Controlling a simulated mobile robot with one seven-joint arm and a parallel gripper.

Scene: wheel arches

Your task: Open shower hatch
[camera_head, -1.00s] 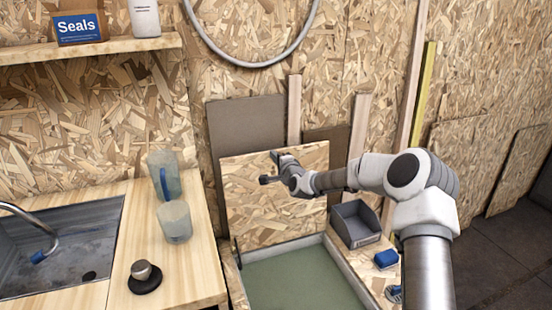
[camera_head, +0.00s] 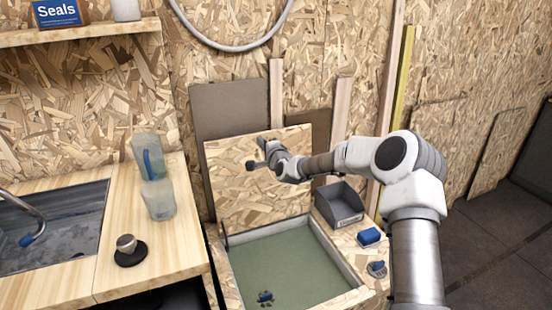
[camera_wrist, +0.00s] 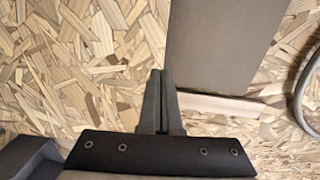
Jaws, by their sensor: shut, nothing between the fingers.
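The shower hatch (camera_head: 240,190) is a chipboard panel standing raised, nearly upright, at the back of a shallow green-floored shower tray (camera_head: 285,275). The tray lies uncovered in front of it. My gripper (camera_head: 260,157) is at the upper part of the hatch, near its top edge; I cannot tell whether it touches the panel. In the wrist view my gripper's fingers (camera_wrist: 158,95) are together with nothing between them, in front of chipboard.
A grey bin (camera_head: 340,204) and a blue sponge (camera_head: 369,236) sit right of the tray. Floor at far right is clear.

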